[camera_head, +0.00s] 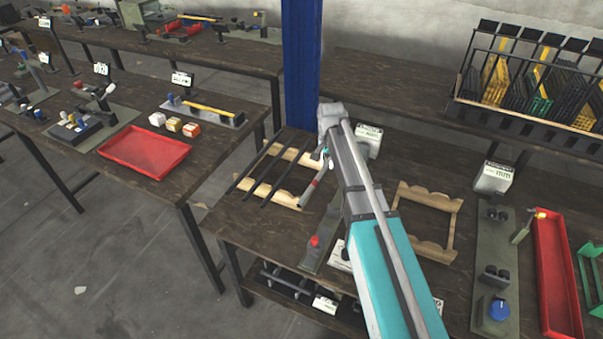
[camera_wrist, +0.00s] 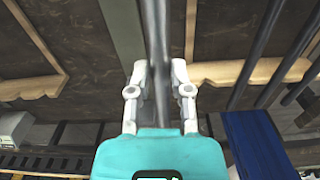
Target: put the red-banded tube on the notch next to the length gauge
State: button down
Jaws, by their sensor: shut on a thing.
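My gripper (camera_wrist: 160,68) is shut on a grey tube (camera_wrist: 155,25), which runs between its fingers in the wrist view. In the head view the tube (camera_head: 308,192) slants beside the left wooden notched rack, with a reddish band near my gripper (camera_head: 327,158). The left rack (camera_head: 262,190) carries dark tubes across its two rails. A grey-green plate with a red knob (camera_head: 315,241), seemingly the length gauge, lies between the racks, partly behind my arm. The right wooden rack (camera_head: 440,203) looks empty. I cannot tell whether the held tube touches a notch.
A blue post (camera_head: 300,65) stands behind the left rack. White label signs (camera_head: 368,137) stand near my arm and at the right (camera_head: 494,177). A fixture with a blue knob (camera_head: 497,309) and a red tray (camera_head: 556,270) are on the right. Another table is left.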

jog(key=shift+w, duration=0.3)
jog(key=shift+a, duration=0.1)
jog(key=shift+a, duration=0.1)
jog(key=shift+s+r, duration=0.15)
jog(key=shift+s, duration=0.05)
jog(key=s+a+r+p, duration=0.1)
jog(key=s+r+p, duration=0.3)
jog(key=s, duration=0.5)
jog(key=shift+s+a+n, duration=0.25)
jog(key=shift+s+n, duration=0.05)
jog(key=shift+w, duration=0.1)
